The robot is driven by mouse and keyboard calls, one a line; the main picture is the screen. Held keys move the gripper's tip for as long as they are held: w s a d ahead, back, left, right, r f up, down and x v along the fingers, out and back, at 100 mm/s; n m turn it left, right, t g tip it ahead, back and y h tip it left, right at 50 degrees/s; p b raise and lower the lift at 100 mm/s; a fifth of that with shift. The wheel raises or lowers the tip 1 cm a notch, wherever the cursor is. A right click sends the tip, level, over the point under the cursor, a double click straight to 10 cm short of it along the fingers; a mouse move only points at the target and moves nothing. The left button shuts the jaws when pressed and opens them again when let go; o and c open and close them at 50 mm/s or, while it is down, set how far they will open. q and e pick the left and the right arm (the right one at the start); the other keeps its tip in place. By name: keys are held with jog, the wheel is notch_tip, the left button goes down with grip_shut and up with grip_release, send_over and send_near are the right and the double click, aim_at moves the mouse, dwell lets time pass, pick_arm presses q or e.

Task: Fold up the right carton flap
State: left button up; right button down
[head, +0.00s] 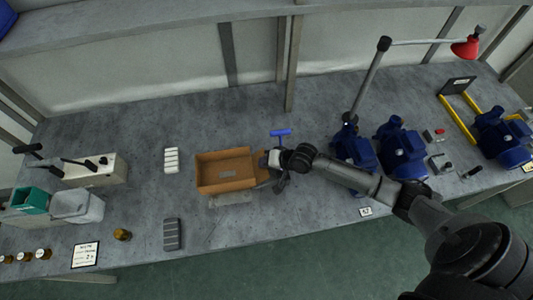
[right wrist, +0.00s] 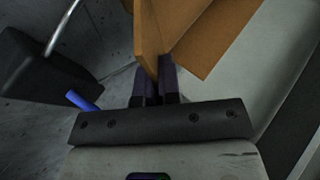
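My right gripper (head: 270,160) is at the carton's right side. In the right wrist view, the right flap (right wrist: 149,35) runs down between the two dark fingers of my right gripper (right wrist: 155,85). The fingers are close together on the flap's edge. The flap's exact angle is hard to tell, and the gripper partly hides it in the head view. My left gripper is in neither view.
A blue-handled tool (head: 281,132) lies just behind my right gripper. Blue pumps (head: 402,146) and a red lamp (head: 466,48) stand to the right. A white block (head: 171,160) and a dark grey block (head: 172,234) lie left of the carton. The bench behind the carton is clear.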

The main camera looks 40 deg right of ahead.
jog(key=a+g+h+p, duration=0.1)
jog(key=p, duration=0.3)
jog(key=w+r+g+h+p, duration=0.1)
jog(key=h+p, duration=0.1)
jog(key=p, duration=0.2)
jog(key=a+r+n+g+h+p, duration=0.1)
jog(key=p, duration=0.4)
jog(key=shift+w+a+r+h, duration=0.2)
jog(key=shift+a+h, duration=0.1)
jog(key=shift+h, duration=0.1)
jog(key=shift+w+a+f+n+g+h+p, duration=0.15)
jog(key=shift+a+n+g+h+p, duration=0.15)
jog(key=shift+h+p, duration=0.2)
jog(key=shift+w+a+f+n+g+h+p, duration=0.1)
jog(key=shift+a+g+h+p, duration=0.05)
jog(key=shift+g+h+p, duration=0.3)
jog(key=shift+h, duration=0.35)
jog(key=shift+f, duration=0.1)
jog(key=c, duration=1.3)
grip_release()
jog(key=shift+a, duration=0.1)
jog(key=shift+w, duration=0.1)
